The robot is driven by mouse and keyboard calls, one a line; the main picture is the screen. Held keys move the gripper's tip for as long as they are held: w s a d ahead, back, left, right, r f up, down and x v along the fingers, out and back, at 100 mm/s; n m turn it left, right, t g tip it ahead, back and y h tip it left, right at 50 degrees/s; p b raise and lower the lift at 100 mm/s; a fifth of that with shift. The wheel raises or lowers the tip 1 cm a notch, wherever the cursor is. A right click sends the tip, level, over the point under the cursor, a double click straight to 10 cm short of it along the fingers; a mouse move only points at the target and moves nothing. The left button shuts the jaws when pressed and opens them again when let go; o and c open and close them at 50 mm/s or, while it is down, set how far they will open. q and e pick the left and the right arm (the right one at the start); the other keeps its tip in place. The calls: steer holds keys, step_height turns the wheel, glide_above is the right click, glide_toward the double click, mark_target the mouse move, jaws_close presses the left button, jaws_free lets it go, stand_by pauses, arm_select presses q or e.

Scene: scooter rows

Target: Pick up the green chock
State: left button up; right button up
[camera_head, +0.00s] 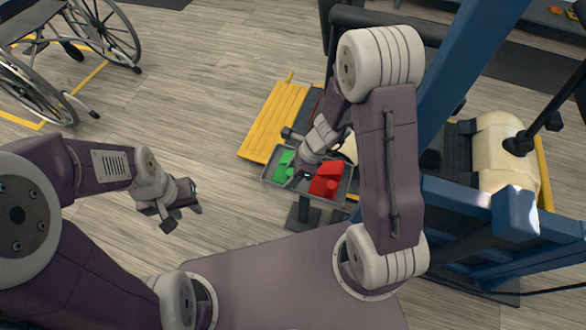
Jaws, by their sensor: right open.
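The green chock (281,171) lies in the left part of a shallow grey tray (303,194), partly hidden by my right gripper. A red chock (327,182) lies in the right part of the same tray. My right gripper (293,178) reaches down over the tray at the green chock's right side. It is open; I cannot tell whether a finger touches the chock. My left gripper (184,217) is open and empty, well left of the tray, above the floor.
A yellow slatted platform (273,122) lies behind and left of the tray. A blue frame (445,100) and a cream scooter body (502,155) stand to the right. A wheelchair (62,50) stands at the far left. The wooden floor between wheelchair and tray is clear.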

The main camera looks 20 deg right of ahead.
steer(key=shift+r, duration=0.1)
jaws_close()
